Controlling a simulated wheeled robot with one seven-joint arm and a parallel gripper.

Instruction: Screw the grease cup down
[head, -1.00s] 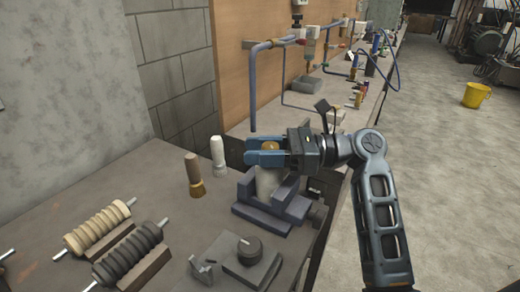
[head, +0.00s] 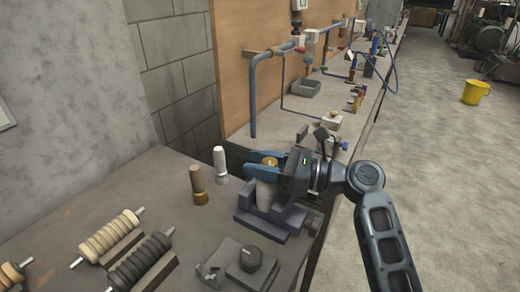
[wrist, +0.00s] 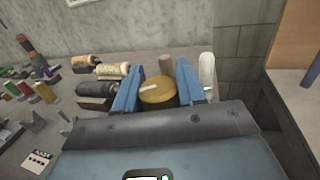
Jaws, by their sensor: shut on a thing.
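The grease cup's brass cap (head: 269,161) sits on top of a pale upright cylinder (head: 265,193). The cylinder stands in a grey-blue cradle (head: 248,222) on the bench. My gripper (head: 251,164) reaches in from the right, its blue fingers on either side of the cap and shut on it. In the wrist view the round brass cap (wrist: 157,92) shows between the two fingers, with a pale line marked across its top. The fingers and palm partly hide the cap's sides, and its thread cannot be seen.
A brown-and-brass piece (head: 198,185) and a white piece (head: 220,163) stand just left of the cradle. Ribbed rollers (head: 140,260) lie at the front left. A grey block with a dark knob (head: 250,258) is in front. Blue pipes (head: 253,95) rise behind.

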